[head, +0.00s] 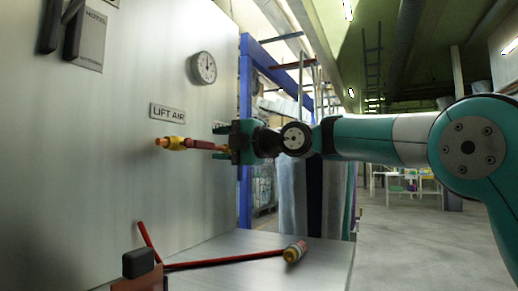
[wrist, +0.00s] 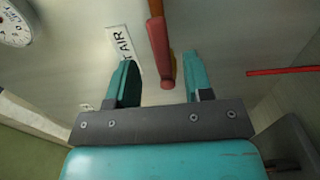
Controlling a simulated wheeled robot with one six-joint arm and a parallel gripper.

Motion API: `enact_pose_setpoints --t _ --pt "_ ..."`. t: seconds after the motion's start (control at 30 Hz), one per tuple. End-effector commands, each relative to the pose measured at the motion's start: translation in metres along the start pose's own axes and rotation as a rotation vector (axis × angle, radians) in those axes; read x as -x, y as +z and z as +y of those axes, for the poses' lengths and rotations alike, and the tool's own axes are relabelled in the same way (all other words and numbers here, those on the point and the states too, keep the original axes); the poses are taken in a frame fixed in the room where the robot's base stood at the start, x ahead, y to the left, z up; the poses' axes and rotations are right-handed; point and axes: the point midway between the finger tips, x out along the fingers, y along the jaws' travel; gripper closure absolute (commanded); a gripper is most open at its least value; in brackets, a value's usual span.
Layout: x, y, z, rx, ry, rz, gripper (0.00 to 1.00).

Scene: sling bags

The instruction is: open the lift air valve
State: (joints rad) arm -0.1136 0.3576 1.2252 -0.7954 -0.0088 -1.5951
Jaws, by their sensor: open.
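The LIFT AIR label (head: 167,113) is on the upright metal panel; it also shows in the wrist view (wrist: 124,48). Just below it is the lift air valve (head: 176,143), with yellow and brass-coloured parts. Its red lever (head: 199,144) points right, toward my gripper (head: 218,142). In the wrist view the lever (wrist: 160,50) reaches down between the two teal fingers of my gripper (wrist: 161,62). The fingers are apart, with a gap visible on both sides of the lever. I cannot tell whether either finger touches it. The valve body is mostly out of the wrist view.
A blue frame (head: 245,195) stands behind my gripper. Floor at right is open.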

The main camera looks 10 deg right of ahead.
Motion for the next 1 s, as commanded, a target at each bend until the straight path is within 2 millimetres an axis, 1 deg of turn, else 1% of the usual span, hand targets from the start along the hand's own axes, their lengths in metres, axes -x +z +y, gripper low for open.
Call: enact_pose_setpoints --t 0.03,0.2,0.3,0.4,0.5,0.6,1.0 --pt "0.015 0.002 -0.002 0.001 0.0 -0.005 0.53" --pt "0.058 0.001 -0.001 0.002 0.0 -0.006 0.53" --pt "0.079 0.001 -0.001 0.001 0.0 -0.005 0.53" --pt "0.094 0.001 -0.001 0.001 0.0 -0.004 0.53" --pt "0.103 0.001 0.0 0.001 0.0 -0.003 0.53" --pt "0.108 0.0 0.0 0.001 0.0 -0.001 0.53" --pt "0.109 0.0 0.0 0.001 0.0 0.0 0.53"
